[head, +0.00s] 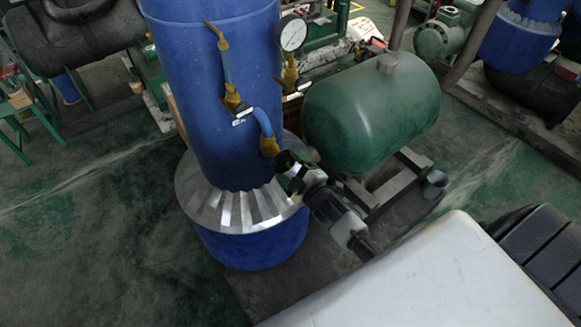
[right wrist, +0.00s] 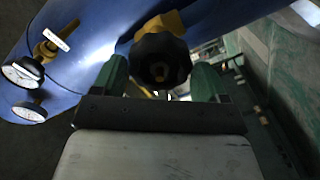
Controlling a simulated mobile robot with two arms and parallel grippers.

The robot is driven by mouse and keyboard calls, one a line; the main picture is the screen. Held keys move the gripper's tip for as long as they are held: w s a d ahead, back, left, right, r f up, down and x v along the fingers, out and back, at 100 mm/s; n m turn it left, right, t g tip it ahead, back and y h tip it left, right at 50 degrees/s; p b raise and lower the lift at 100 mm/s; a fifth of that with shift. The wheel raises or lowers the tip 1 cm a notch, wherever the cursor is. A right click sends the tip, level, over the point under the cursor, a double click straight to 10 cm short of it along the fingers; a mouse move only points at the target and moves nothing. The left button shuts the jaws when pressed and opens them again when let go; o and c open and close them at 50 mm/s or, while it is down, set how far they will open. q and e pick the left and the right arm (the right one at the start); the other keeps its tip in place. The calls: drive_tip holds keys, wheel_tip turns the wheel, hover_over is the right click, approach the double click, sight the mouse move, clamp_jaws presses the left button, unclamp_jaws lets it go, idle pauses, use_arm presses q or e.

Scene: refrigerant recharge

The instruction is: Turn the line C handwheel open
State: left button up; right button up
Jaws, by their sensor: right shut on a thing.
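A black handwheel (head: 284,160) sits on a brass valve (head: 269,146) low on the right side of the blue tank (head: 215,80). My right gripper (head: 294,172) is at this handwheel and shut on it. In the right wrist view the dark round handwheel (right wrist: 160,60) lies between the two green fingers, with yellow brass (right wrist: 160,25) behind it. I cannot read a line letter on it. My left gripper is not in view.
A white-faced gauge (head: 292,33) and another brass valve (head: 233,102) with a small tag stand above the handwheel. A green horizontal tank (head: 370,115) on a frame is close on the right. Open floor (head: 95,230) lies to the left.

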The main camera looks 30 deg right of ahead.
drive_tip(key=shift+n, duration=1.1)
drive_tip(key=n, duration=0.2)
drive_tip(key=shift+n+b, duration=0.3)
drive_tip(key=shift+b, duration=0.1)
drive_tip(key=shift+n+b, duration=0.45)
drive_tip(key=shift+n, duration=1.85)
